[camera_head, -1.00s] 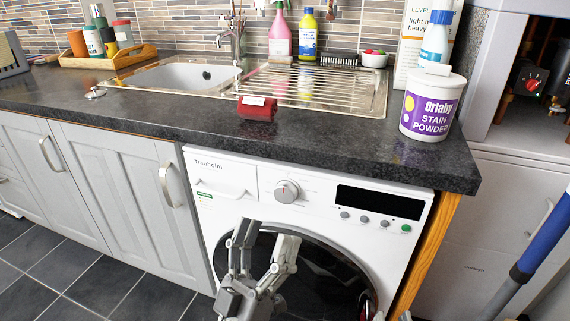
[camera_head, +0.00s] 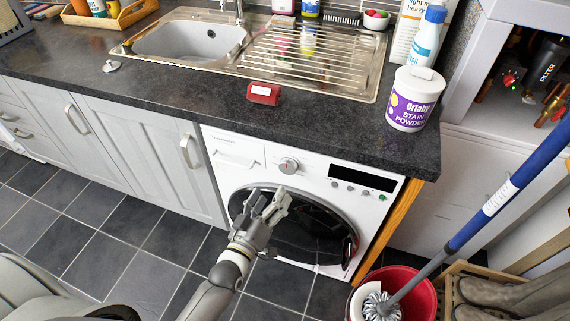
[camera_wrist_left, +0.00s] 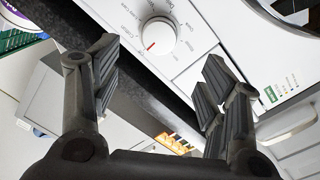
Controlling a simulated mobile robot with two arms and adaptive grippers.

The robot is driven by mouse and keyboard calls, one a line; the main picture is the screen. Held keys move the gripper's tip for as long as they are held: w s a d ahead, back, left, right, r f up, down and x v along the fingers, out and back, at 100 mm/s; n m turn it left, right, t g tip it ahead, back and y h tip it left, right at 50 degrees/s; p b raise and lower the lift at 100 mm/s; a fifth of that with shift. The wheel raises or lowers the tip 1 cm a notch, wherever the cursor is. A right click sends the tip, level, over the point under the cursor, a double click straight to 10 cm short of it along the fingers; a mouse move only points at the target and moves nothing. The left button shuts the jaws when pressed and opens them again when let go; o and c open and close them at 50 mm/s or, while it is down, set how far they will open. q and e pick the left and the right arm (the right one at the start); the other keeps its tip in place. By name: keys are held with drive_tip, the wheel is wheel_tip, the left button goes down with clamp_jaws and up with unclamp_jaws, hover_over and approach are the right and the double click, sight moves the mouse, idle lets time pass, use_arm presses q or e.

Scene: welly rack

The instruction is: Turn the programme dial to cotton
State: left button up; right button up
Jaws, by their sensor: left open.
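The programme dial (camera_head: 289,165) is a round silver-white knob at the top middle of the white washing machine (camera_head: 232,146). In the left wrist view the dial (camera_wrist_left: 158,35) shows a red pointer line at its lower left, with small printed programme names around it, too small to read surely. My left gripper (camera_head: 268,203) is open and empty in front of the machine's dark door, below the dial and apart from it. In the left wrist view its two fingers (camera_wrist_left: 160,75) are spread, with the dial beyond and above the gap between them. My right gripper is not in view.
The dark worktop (camera_head: 330,125) overhangs the machine and holds a red item (camera_head: 264,94) and a stain powder tub (camera_head: 414,98). A blue-handled mop (camera_head: 480,205) stands in a red bucket (camera_head: 424,290) at the right. The tiled floor (camera_head: 150,240) at the left is clear.

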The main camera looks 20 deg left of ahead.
sight(286, 169)
use_arm(q)
drive_tip(key=w, duration=0.6)
drive_tip(key=w+d, duration=0.1)
drive_tip(key=w, duration=0.3)
drive_tip(key=c, duration=1)
